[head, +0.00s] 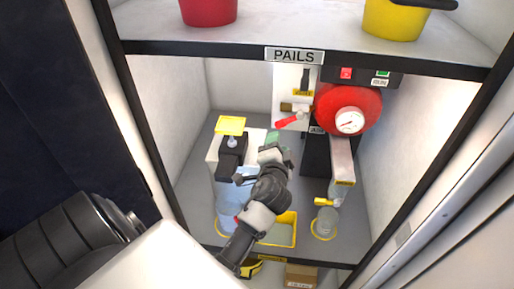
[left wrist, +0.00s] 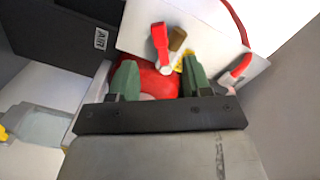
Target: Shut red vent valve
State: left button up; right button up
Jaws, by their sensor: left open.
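A red lever (head: 289,121), taken as the vent valve handle, sits on a white panel (head: 285,78) beside a brass fitting (head: 293,107). My left gripper (head: 276,152) is below and slightly left of it, apart from it. In the left wrist view the left gripper (left wrist: 160,80) is open, with green fingertips and nothing held between them. I cannot tell which of these is the head view's lever. My right gripper is out of view.
A red round tank (head: 346,108) with a gauge is right of the panel. A clear bottle (head: 228,207), a jar (head: 326,222) and a yellow-edged tray (head: 282,231) stand below. The shelf edge (head: 220,47) with pails is above. Cabinet walls bound both sides.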

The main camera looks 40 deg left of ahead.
pick_arm(q)
jog(key=s+d+f+n+g+h, duration=0.1)
jog(key=s+d+f+g+h, duration=0.2)
jog(key=s+f, duration=0.4)
jog(key=s+d+f+n+g+h, duration=0.2)
jog(key=s+d+f+g+h, duration=0.1)
jog(key=s+f, duration=0.5)
jog(key=shift+s+d+f+n+g+h+b, duration=0.15)
jog(key=shift+s+d+n+g+h+b, duration=0.2)
jog(key=shift+s+d+g, duration=0.6)
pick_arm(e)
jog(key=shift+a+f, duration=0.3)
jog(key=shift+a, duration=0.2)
pick_arm(q)
jog(key=shift+s+a+g, duration=0.15)
jog(key=shift+a+g, duration=0.05)
jog(key=shift+g, duration=0.05)
